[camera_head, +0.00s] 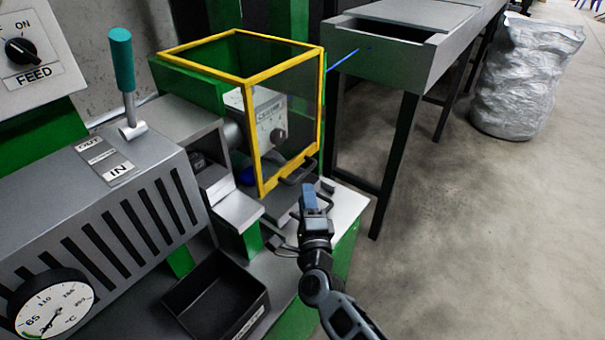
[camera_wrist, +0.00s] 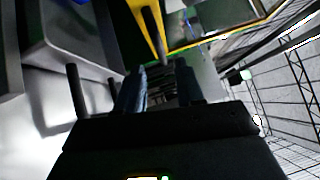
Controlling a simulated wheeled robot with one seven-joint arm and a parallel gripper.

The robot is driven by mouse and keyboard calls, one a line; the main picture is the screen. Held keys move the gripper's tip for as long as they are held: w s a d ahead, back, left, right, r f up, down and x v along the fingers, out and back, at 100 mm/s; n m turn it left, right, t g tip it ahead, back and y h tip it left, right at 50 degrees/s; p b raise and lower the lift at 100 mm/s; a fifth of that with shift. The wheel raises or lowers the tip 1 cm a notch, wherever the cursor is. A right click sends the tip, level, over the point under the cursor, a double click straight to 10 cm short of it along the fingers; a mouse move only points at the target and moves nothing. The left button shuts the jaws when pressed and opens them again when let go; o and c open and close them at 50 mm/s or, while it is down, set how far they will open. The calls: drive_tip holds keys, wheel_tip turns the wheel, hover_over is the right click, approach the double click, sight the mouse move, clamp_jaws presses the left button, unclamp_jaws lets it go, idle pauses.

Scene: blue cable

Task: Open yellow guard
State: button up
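The yellow guard (camera_head: 253,130) is a box-shaped yellow frame with dark see-through panels. It stands down over the front of the green machine. A dark handle (camera_head: 300,171) sits at its lower right edge. My gripper (camera_head: 310,192) is just below and in front of that handle, close to the guard. In the wrist view my gripper (camera_wrist: 162,82) has its two bluish fingers apart. A yellow frame strip (camera_wrist: 142,22) and a dark bar (camera_wrist: 152,48) show just beyond the fingertips. I cannot tell whether the fingers touch the bar.
A grey control block with a teal-handled lever (camera_head: 122,62) and a dial gauge (camera_head: 52,306) is at left. A black bin (camera_head: 217,296) stands below. A blue cable end (camera_head: 344,58) shows behind the guard.

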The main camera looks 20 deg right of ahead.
sight(302, 176)
drive_tip(key=b+x, duration=0.1)
drive_tip(key=x, duration=0.6)
drive_tip(key=shift+w+d, duration=0.1)
drive_tip(key=shift+w, duration=0.2)
clamp_jaws()
idle(0.4)
